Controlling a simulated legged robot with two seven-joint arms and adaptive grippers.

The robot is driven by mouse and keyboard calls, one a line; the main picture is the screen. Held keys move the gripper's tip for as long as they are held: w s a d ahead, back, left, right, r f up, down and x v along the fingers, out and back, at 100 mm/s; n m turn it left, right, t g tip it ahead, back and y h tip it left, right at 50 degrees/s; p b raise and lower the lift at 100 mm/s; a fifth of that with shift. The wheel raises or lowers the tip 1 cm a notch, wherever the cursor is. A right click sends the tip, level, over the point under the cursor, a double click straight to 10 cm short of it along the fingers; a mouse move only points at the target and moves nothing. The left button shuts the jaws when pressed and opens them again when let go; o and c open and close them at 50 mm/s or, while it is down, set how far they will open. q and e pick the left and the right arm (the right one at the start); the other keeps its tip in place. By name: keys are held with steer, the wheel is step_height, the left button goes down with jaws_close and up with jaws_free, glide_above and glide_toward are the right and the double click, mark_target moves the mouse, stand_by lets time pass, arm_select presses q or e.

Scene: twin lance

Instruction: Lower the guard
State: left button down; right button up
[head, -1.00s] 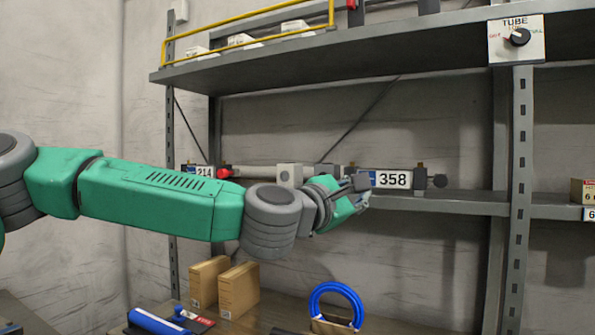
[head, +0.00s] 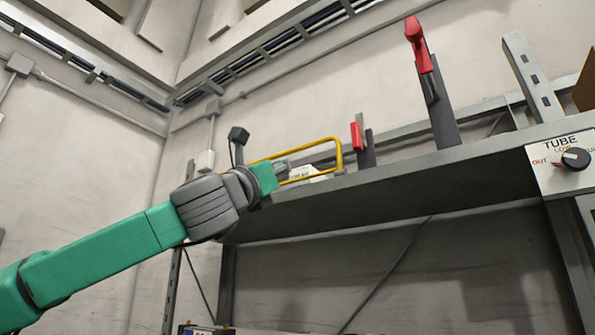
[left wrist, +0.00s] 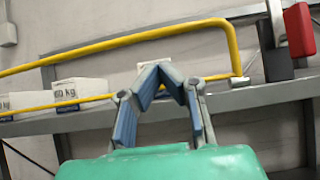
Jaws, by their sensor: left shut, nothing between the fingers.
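The guard is a yellow tube frame (head: 322,142) along the front edge of the upper shelf, standing above the shelf edge. In the left wrist view its upper rail (left wrist: 200,25) runs across the top and bends down at the right into a lower rail (left wrist: 222,77). My left gripper (head: 284,168) is at the guard's lower part, near its left half in the head view. In the left wrist view its blue-padded fingers (left wrist: 172,68) meet at the tips with nothing between them, in front of the lower rail. I cannot tell whether they touch it. My right gripper is out of view.
White weight-marked boxes (left wrist: 80,91) sit on the upper shelf (head: 400,178) behind the guard. A short red handle (head: 357,137) and a taller red lever (head: 418,45) stand right of it. A TUBE dial panel (head: 563,163) is at far right. The space below the shelf looks open.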

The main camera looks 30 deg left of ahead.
arm_select(q)
steer(key=p+x, duration=0.1)
steer(key=x, duration=0.1)
steer(key=p+x, duration=0.1)
steer(key=x, duration=0.5)
steer(key=shift+w+a+f+p, duration=0.1)
steer(key=shift+w+f+p, duration=0.15)
steer(key=shift+f+p, duration=0.15)
steer(key=shift+w+d+r, duration=0.15)
steer(key=shift+d+r, duration=0.1)
steer(key=shift+r, duration=0.25)
steer(key=shift+w, duration=0.1)
steer(key=shift+w+a+f, duration=0.1)
steer(key=shift+f, duration=0.05)
steer(key=shift+a, duration=0.1)
